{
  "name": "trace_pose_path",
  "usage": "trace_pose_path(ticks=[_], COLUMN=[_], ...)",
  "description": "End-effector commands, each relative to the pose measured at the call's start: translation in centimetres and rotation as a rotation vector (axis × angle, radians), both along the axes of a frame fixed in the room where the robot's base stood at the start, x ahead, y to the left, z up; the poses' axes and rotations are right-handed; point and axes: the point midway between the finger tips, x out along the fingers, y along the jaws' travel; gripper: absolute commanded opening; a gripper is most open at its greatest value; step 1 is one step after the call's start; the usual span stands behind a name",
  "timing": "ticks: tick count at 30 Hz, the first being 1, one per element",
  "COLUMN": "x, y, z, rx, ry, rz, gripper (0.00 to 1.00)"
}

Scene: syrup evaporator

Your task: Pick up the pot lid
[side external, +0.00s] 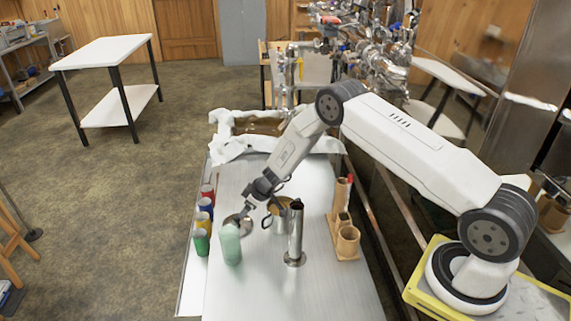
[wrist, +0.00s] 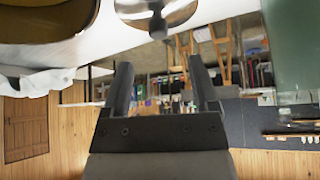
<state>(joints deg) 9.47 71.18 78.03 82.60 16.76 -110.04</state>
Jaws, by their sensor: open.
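The pot lid is a shiny metal disc (wrist: 178,12) with a dark round knob at the top middle of the wrist view. In the side external view the lid (side external: 246,229) lies near the left edge of the metal table, partly hidden by my gripper and the green container. My gripper (wrist: 160,72) is open and empty, with the knob lined up between its fingers but beyond their tips. In the side external view my gripper (side external: 244,212) hangs low beside the lid; whether it touches it cannot be told. The pot (side external: 281,218) stands just right of it.
A pale green container (side external: 231,245) stands close in front of the lid. Several coloured cans (side external: 201,242) line the left edge. A tall steel cylinder (side external: 296,235) and a wooden holder (side external: 347,240) stand to the right. White cloth (side external: 231,147) lies at the back. The table's front is clear.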

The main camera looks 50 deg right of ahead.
Motion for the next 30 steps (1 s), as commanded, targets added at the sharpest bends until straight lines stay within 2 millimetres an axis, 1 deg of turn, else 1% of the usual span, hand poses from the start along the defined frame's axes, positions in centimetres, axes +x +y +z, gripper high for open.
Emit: trace_pose_path(ticks=[6, 20, 30], x=[0.7, 1.2, 2.5], y=[0.3, 0.5, 0.8], z=[-1.3, -2.0, -4.1], rx=[0.001, 0.000, 0.001], ry=[0.001, 0.001, 0.000], rz=[0.000, 0.001, 0.001], gripper=[0.76, 0.76, 0.76])
